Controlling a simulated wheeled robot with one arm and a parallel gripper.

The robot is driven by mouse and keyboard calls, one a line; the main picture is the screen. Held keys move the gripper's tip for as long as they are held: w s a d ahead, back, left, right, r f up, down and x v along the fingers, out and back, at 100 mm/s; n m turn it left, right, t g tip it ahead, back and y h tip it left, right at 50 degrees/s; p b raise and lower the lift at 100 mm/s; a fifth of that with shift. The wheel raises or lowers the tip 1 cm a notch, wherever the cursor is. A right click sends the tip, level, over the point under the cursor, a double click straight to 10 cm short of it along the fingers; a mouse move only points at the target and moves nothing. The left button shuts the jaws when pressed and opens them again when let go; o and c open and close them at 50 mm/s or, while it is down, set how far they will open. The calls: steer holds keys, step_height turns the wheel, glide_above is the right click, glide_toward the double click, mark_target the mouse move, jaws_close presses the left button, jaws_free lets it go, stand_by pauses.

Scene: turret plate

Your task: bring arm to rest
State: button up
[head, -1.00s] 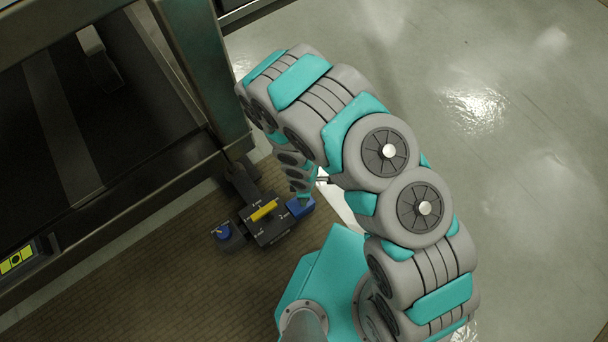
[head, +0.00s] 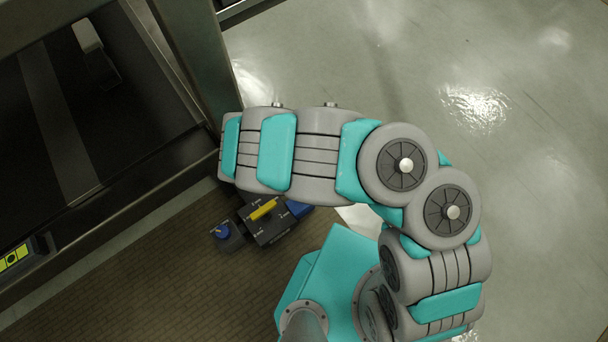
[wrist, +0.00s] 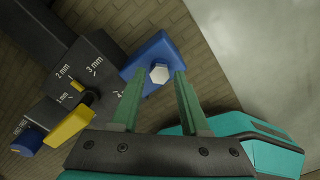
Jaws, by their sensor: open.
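The turret plate (head: 272,231) is a dark block low beside the machine frame, with a yellow lever (head: 264,209) across it. In the wrist view the plate (wrist: 95,55) shows white millimetre marks, and the yellow lever (wrist: 69,126) lies at left. A blue block (wrist: 149,52) with a pale hex head (wrist: 159,74) sits at the plate's end. My gripper (wrist: 160,77) is open, with nothing between its green fingers. The hex head appears between the fingertips; how far beyond them I cannot tell. In the head view my arm hides the gripper.
A dark machine frame (head: 195,55) fills the left side, its post close to my arm. A blue knob (head: 220,231) stands at the plate's left end. A brown mat (head: 140,285) lies below. The grey floor (head: 520,130) at right is clear.

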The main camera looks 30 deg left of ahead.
steer(key=n+b, duration=0.3)
steer(key=n, duration=0.1)
steer(key=shift+f, duration=0.25)
steer(key=shift+n+b, duration=0.3)
steer(key=shift+n, duration=0.2)
steer(key=shift+r, duration=0.25)
jaws_close()
steer(key=shift+r+p, duration=0.1)
steer(key=shift+p, duration=0.25)
